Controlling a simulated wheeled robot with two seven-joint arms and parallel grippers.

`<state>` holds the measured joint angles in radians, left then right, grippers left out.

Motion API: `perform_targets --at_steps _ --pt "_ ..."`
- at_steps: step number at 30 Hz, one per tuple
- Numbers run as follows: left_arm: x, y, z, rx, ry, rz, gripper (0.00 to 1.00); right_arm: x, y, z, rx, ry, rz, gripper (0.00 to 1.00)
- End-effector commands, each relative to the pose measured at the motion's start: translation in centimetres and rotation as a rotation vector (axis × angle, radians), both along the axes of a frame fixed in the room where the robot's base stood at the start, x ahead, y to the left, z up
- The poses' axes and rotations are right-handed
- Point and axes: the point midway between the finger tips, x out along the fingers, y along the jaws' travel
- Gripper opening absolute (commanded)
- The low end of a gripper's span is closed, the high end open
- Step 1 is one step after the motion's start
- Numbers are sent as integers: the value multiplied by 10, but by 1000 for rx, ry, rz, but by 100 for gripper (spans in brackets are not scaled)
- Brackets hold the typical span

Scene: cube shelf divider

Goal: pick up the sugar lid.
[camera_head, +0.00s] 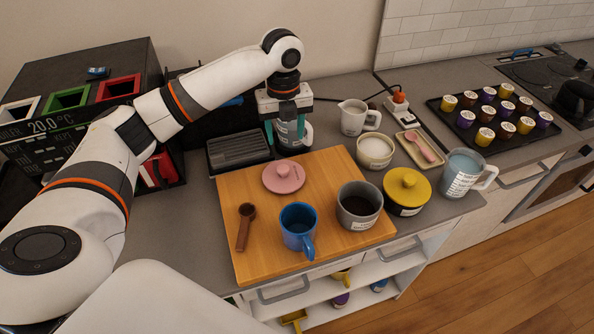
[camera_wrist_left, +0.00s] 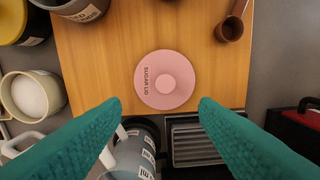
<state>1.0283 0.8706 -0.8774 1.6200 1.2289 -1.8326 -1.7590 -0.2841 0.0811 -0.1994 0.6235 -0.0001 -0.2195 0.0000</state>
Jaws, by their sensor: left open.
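The sugar lid (camera_head: 284,177) is a round pink disc with a small knob. It lies flat on the wooden board (camera_head: 330,165), near its back edge. In the left wrist view the sugar lid (camera_wrist_left: 151,91) shows its printed name and lies just beyond the space between the fingertips. My left gripper (camera_head: 285,132) is open and empty, its teal fingers pointing down behind the lid and apart from it. The fingers also frame the lower part of the left wrist view (camera_wrist_left: 157,104). My right gripper is not in view.
A grey labelled mug (camera_head: 292,134) stands close to my left fingers, partly hidden. A brown scoop (camera_head: 244,226), blue mug (camera_head: 298,241) and grey canister (camera_head: 346,214) are on the board. A sugar bowl (camera_head: 374,151) and yellow-lidded pot (camera_head: 407,190) stand right. A drip tray (camera_head: 238,152) is left.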

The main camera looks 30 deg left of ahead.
Motion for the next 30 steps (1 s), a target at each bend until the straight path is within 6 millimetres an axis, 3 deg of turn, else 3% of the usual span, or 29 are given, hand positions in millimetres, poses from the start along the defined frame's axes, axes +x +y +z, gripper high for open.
perform_targets --at_steps 5,12,15,20,24,30 --pt "1 9 -3 -2 9 -23 55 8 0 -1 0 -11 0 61" --pt "0 9 -43 -2 8 -22 55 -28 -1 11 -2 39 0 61" --pt "1 8 -55 -2 6 -23 55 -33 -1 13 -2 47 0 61" --pt "0 8 -66 -2 6 -22 55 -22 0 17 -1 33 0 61" --pt "-3 7 -83 -2 9 -22 55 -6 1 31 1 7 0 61" --pt "-3 7 -110 -2 4 -22 55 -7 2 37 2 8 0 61"
